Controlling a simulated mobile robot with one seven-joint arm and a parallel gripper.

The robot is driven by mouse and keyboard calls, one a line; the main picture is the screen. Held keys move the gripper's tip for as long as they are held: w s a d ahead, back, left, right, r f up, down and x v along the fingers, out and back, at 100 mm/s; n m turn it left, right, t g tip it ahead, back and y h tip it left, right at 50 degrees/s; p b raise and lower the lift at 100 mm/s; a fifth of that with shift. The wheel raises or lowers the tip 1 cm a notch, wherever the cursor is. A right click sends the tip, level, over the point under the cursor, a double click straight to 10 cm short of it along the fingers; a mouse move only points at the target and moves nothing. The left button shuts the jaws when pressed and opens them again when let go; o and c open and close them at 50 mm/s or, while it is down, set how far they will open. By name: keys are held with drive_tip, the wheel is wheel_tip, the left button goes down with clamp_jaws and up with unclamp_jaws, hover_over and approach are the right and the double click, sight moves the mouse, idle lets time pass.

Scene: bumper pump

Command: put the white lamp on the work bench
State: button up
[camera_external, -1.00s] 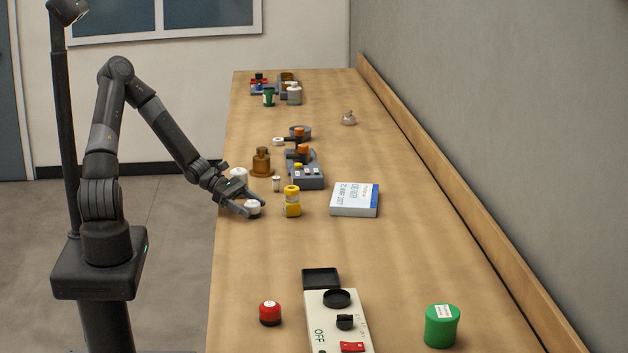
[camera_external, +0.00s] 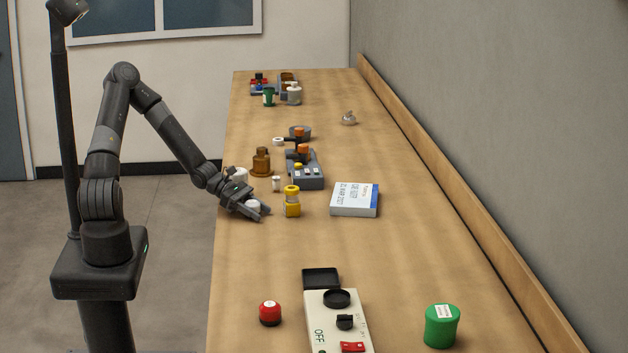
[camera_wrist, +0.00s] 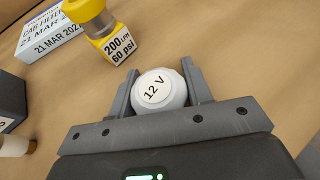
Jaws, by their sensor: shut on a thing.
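The white lamp (camera_wrist: 160,90) is a round white piece with a "12 V" label on top. It sits between the two fingers of my gripper (camera_wrist: 157,84), which is shut on it. In the external view my gripper (camera_external: 254,210) holds the white lamp (camera_external: 253,205) low over the near left part of the work bench (camera_external: 255,250). I cannot tell whether the lamp touches the bench top.
A white box (camera_external: 352,199) lies farther right.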

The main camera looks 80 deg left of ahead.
sight(257, 203)
drive_tip(key=c, duration=0.4)
drive_tip(key=shift+o, duration=0.2)
drive_tip(key=shift+r, duration=0.15)
drive_tip(key=shift+r, duration=4.85)
